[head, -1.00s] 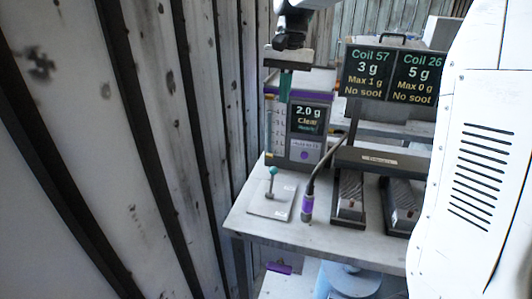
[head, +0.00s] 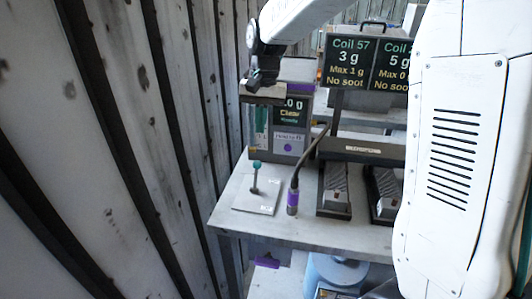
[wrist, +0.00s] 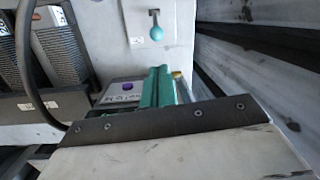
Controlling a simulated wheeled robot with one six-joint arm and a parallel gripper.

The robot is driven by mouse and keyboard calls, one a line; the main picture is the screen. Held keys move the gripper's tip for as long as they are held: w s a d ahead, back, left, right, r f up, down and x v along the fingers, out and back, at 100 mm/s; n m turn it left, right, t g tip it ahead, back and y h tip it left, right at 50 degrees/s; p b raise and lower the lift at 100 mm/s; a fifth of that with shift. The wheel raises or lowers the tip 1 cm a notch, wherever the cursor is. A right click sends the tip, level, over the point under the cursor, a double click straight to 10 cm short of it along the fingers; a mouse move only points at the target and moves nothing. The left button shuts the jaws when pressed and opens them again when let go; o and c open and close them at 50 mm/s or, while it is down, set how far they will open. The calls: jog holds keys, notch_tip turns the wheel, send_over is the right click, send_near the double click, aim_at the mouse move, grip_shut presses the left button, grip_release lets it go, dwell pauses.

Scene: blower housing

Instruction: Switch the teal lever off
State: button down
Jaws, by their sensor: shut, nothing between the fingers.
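The teal lever (head: 256,178) is a dark stalk with a teal ball on top. It stands nearly upright on a pale square plate (head: 246,203) at the table's left side. In the wrist view its teal ball (wrist: 157,33) shows near the top. My gripper (head: 261,143) has teal fingers, hanging in front of the grey display unit (head: 288,146), above and apart from the lever. In the wrist view my gripper (wrist: 159,70) is shut and empty, its fingertips pointing towards the ball. The small plate labels are too small to read.
A purple-banded cable handle (head: 293,198) stands right of the lever plate. Two dark pedal-like devices, one (head: 336,187) nearer the lever, sit further right. Display boards (head: 350,62) rise behind. A ribbed wall (head: 130,150) runs close along the left.

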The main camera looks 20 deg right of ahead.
aim_at(256, 176)
jog(key=f, duration=0.6)
jog(key=a+f, duration=0.1)
jog(key=f, duration=0.2)
jog(key=shift+s+f, duration=0.3)
jog(key=shift+s, duration=0.1)
